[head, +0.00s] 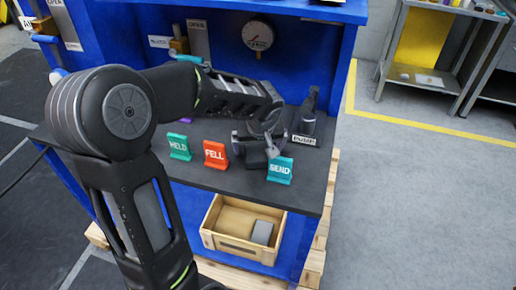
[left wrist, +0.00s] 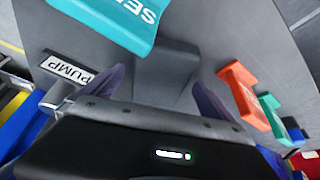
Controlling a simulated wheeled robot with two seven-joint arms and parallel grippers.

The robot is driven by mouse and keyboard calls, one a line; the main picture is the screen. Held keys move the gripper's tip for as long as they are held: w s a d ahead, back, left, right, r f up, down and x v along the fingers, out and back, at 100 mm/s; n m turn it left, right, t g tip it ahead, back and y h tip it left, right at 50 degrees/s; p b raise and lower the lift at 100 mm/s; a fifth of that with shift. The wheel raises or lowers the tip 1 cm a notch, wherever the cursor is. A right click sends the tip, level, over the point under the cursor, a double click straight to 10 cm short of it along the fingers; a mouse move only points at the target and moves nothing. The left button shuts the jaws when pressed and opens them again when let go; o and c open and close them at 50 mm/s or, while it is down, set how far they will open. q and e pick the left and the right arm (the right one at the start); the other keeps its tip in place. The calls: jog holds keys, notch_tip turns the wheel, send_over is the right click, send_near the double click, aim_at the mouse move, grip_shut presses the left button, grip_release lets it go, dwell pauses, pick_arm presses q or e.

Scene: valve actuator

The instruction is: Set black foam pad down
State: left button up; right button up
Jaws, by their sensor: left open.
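A dark block that looks like the black foam pad (left wrist: 168,66) lies on the grey bench top in the left wrist view. My left gripper (left wrist: 158,88) is open, with one finger on each side of the block's near part; whether they touch it I cannot tell. In the head view, my left gripper (head: 262,142) is low over the bench, between the red FELL sign and the teal SEND sign, and the dark pad (head: 256,158) shows partly below it. My right gripper is not in view.
The teal SEND sign (head: 280,170), red FELL sign (head: 215,154) and green HELD sign (head: 180,147) stand along the bench's front. The PUMP label (head: 305,141) and a black handle are to the right. Below, a wooden crate (head: 222,246) holds a grey block (head: 262,232).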

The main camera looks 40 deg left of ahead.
aim_at(258, 149)
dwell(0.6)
pick_arm(q)
jog(key=c, duration=1.6)
jog(key=shift+o, duration=0.2)
jog(key=shift+r, duration=0.15)
notch_tip(258, 149, up, 10)
